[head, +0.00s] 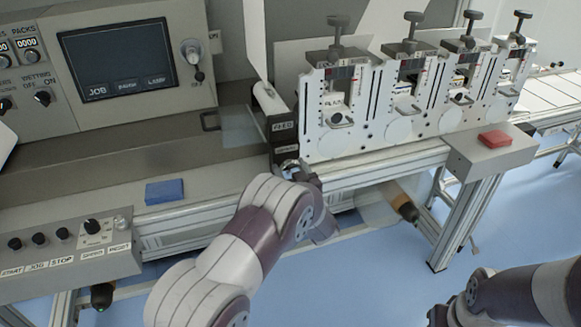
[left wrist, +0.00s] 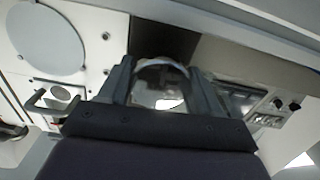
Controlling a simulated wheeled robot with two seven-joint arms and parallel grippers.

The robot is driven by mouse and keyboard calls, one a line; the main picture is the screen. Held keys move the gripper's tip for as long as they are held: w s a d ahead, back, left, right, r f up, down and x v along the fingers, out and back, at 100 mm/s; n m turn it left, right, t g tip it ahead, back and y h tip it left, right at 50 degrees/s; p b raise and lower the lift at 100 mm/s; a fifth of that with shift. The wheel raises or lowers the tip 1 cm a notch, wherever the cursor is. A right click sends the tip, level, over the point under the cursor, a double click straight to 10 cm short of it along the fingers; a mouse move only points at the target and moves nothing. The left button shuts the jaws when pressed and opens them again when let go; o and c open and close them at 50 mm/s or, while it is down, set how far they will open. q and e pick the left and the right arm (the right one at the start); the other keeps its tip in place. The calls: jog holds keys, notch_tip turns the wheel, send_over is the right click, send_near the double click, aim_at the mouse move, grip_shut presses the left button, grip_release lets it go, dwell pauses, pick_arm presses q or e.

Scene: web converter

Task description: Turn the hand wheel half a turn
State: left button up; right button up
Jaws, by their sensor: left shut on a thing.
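The hand wheel (head: 289,164) shows as a small bright curved rim at the front of the dark feed unit, below its FEED label. Most of it is hidden by my left arm and gripper. My left gripper (head: 300,174) is at the wheel. In the left wrist view, the two dark fingers (left wrist: 160,82) stand on either side of the wheel's pale curved rim (left wrist: 160,65), and the gripper is shut on it. The wheel's turn angle cannot be read. My right arm is at the lower right of the head view; its end is cut by the bottom edge.
A row of white stations with dark top knobs (head: 411,30) stands right of the wheel. A control panel with a screen (head: 117,60) is at the left. Blue floor lies open below.

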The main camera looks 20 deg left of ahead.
pick_arm(q)
jog(key=shift+f+m, duration=0.1)
jog(key=shift+m, duration=0.2)
jog(key=o, duration=1.1)
jog(key=shift+c, duration=0.2)
jog(key=v, duration=1.2)
jog(key=shift+s+d+b, duration=0.2)
jog(key=shift+s+b, duration=0.1)
jog(key=shift+b, duration=0.05)
